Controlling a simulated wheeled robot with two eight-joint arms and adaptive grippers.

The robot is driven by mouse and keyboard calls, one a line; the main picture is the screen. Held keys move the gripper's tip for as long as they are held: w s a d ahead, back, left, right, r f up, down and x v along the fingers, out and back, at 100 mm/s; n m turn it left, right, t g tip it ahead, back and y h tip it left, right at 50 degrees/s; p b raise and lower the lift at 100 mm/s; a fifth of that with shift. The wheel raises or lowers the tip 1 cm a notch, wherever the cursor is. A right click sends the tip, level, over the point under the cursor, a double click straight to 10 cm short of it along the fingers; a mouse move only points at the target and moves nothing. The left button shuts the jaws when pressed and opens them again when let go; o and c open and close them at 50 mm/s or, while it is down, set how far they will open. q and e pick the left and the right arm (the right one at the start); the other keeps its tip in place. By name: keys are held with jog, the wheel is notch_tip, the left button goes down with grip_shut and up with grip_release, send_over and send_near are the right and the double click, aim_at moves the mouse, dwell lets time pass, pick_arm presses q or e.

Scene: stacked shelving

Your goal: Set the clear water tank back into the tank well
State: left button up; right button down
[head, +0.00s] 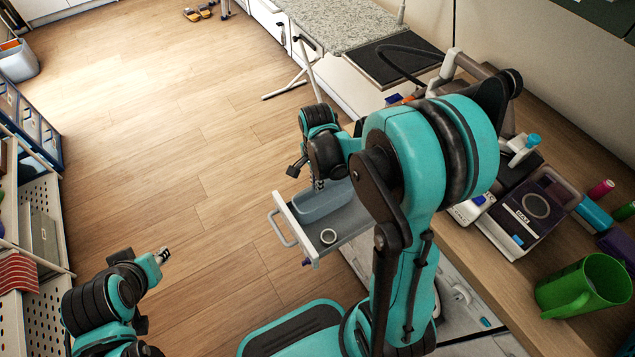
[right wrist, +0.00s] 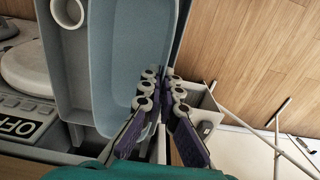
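A pale blue open-topped tub (head: 323,205), which looks like the clear water tank, sits in or just over a grey tray (head: 348,247). I cannot tell whether it is fully seated. The tub (right wrist: 122,50) and grey tray (right wrist: 72,90) fill the upper left of the right wrist view. My right gripper (head: 319,185) reaches down to the tub's far edge. In the right wrist view its two fingers (right wrist: 164,78) are close together on either side of the tub's wall and appear shut on it. My left gripper (head: 163,255) is above the floor, away from the tub, with nothing visible in it.
The tray has a handle (head: 282,228) and a round white ring (head: 328,236). A wooden counter at right holds a green jug (head: 585,287) and a dark boxed device (head: 535,207). An ironing board (head: 335,25) stands behind. Shelving lines the left; the floor between is clear.

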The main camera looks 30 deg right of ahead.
jog(key=shift+f+b, duration=1)
jog(key=shift+f, duration=0.25)
jog(key=c, duration=1.6)
grip_release()
jog(key=shift+c, duration=0.2)
jog(key=shift+r, duration=0.15)
notch_tip(320, 180, up, 12)
jog(key=shift+f, duration=0.1)
jog(key=s+a+r+n+t, duration=0.2)
jog(key=s+a+n+t, duration=0.4)
jog(key=n, duration=1.1)
jog(key=s+t, duration=0.1)
jog(key=s, duration=0.1)
jog(key=shift+s+a, duration=0.3)
